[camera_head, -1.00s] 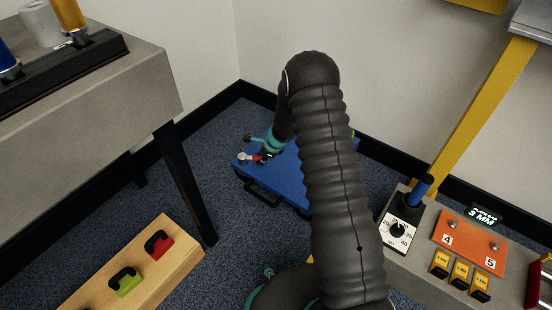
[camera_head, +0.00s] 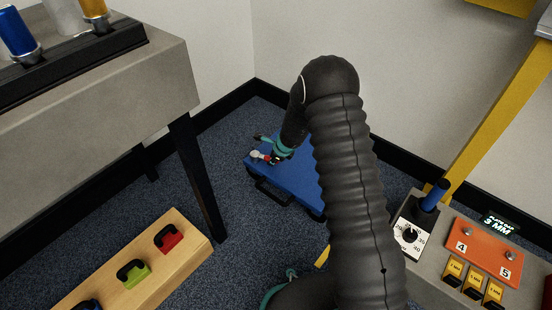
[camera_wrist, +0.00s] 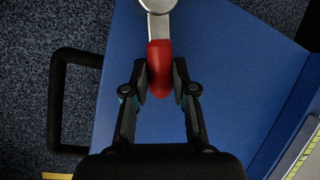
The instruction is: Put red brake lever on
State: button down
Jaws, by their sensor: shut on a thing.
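The red brake lever (camera_wrist: 159,60) has a red grip and a round grey metal end that runs out of the top of the wrist view. My gripper (camera_wrist: 160,78) is shut on the red grip, with one finger on each side. In the head view the lever (camera_head: 262,156) shows small, with its pale end to the left of my gripper (camera_head: 271,157). Both appear over the blue case (camera_head: 285,185). I cannot tell how high the lever is above the case. No mount for the lever can be made out.
A wooden block (camera_head: 190,250) with red and green black-handled pieces stands at lower left. A grey bench (camera_head: 110,95) bears blue and yellow cylinders. A grey control panel (camera_head: 430,250) with a dial and blue-handled lever stands right. Yellow post (camera_head: 490,110) rises behind it.

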jog(key=shift+s, duration=0.1)
jog(key=c, duration=0.9)
grip_release()
jog(key=shift+a, duration=0.1)
jog(key=shift+c, duration=0.2)
jog(key=shift+r, duration=0.2)
jog(key=v, duration=1.1)
jog(key=shift+r, duration=0.2)
jog(key=shift+s, duration=0.1)
